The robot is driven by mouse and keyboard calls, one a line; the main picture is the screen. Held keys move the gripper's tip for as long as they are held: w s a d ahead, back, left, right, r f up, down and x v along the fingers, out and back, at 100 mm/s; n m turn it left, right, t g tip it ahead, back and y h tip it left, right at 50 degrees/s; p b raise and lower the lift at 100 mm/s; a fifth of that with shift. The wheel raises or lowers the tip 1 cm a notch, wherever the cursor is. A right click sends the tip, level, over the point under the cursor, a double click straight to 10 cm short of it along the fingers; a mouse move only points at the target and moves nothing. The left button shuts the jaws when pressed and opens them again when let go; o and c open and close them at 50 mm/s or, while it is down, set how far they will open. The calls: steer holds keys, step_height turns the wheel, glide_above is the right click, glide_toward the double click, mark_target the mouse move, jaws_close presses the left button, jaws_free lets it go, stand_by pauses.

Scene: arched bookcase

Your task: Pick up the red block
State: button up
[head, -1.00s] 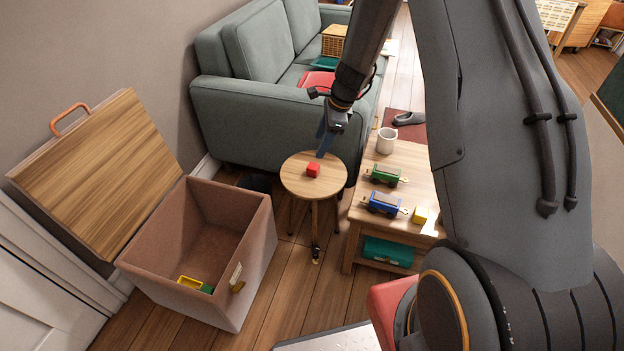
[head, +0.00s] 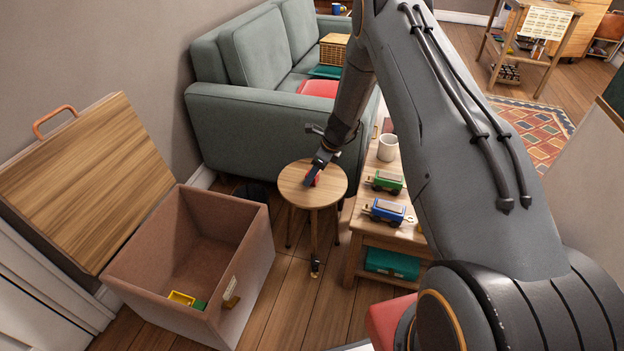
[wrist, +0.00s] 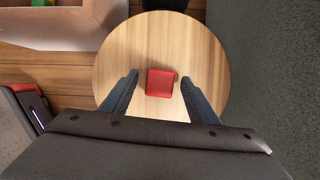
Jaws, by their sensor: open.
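The red block (wrist: 160,83) lies on a small round wooden stool (wrist: 118,55), near its middle. In the head view the block (head: 316,178) is partly hidden by my gripper (head: 313,176), which is over the stool top (head: 330,190). In the wrist view my gripper (wrist: 160,90) is open, one finger to the left of the block and one to the right. The block sits between the fingertips with gaps on both sides. I cannot tell how high the fingertips are above the stool.
An open toy chest (head: 250,250) stands left, with yellow and green blocks (head: 184,299) inside. A grey-green sofa (head: 235,125) is behind the stool. A low table (head: 372,238) to the right holds a mug (head: 388,147), a green train car (head: 386,181) and a blue one (head: 386,211).

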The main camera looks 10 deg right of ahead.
steer(key=shift+w+a+f, duration=0.15)
steer(key=shift+a+f, duration=0.1)
steer(key=shift+f, duration=0.25)
steer(key=c, duration=1.1)
